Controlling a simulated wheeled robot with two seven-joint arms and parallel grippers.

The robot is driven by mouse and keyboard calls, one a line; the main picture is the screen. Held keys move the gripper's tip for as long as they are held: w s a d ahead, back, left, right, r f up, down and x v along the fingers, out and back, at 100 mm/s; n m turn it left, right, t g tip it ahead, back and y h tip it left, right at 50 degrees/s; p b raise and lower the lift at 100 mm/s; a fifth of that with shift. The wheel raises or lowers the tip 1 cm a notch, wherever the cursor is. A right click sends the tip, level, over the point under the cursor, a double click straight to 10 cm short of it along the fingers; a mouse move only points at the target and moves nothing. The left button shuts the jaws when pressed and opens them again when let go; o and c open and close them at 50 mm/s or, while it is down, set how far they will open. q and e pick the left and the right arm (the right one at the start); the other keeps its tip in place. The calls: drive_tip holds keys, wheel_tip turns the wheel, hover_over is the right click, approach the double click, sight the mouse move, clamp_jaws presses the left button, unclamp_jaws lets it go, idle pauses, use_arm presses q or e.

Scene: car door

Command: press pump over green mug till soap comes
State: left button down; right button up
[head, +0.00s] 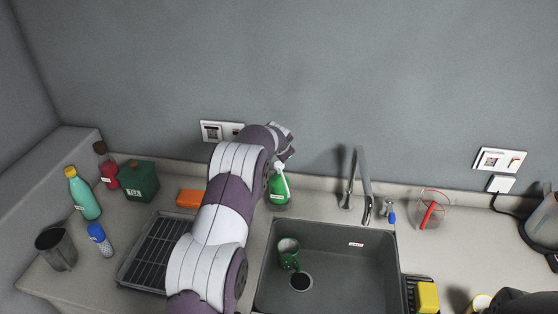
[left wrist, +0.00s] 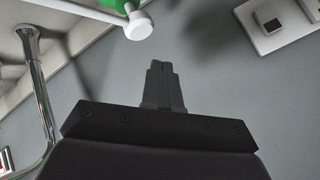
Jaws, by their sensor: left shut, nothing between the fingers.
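The green soap bottle (head: 278,192) with a white pump stands on the counter behind the sink. My left gripper (head: 288,142) is above the bottle, its fingers hard to make out there. In the left wrist view my left gripper's fingers (left wrist: 160,68) are shut and empty. The white pump nozzle (left wrist: 138,26) is just beyond the fingertips, with a visible gap. A bit of the green bottle (left wrist: 116,4) shows at the top edge. The green mug (head: 288,259) is in the sink, with its opening facing up. No soap is visible. My right gripper's fingers are not visible.
The grey sink (head: 374,270) has a tall faucet (head: 364,185) behind it. A drying rack (head: 152,250) and orange sponge (head: 188,198) are at left. Several bottles and a green box (head: 140,180) stand further left. A clear cup (head: 434,211) is at right.

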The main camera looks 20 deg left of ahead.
use_arm(q)
wheel_tip(320, 180, up, 3)
drive_tip(key=shift+f+p, duration=0.1)
drive_tip(key=shift+p, duration=0.75)
drive_tip(key=s+d+f+n+g+h+b, duration=0.1)
drive_tip(key=s+d+f+n+g, duration=0.25)
drive_tip(key=s+f, duration=0.65)
drive_tip(key=s+d+r+g+b, duration=0.1)
drive_tip(key=s+d, duration=0.3)
drive_tip(key=s, duration=0.6)
drive_tip(key=s+d+r+n+g+h+b, duration=0.1)
drive_tip(key=s+d, duration=0.3)
drive_tip(key=s, duration=0.7)
drive_tip(key=s+d+g+h+b, duration=0.1)
drive_tip(key=s+d+b, duration=0.2)
drive_tip(key=s, duration=0.8)
drive_tip(key=shift+s+d+r+g+b, duration=0.2)
drive_tip(key=shift+d+r+g+b, duration=0.2)
drive_tip(key=shift+d, duration=0.6)
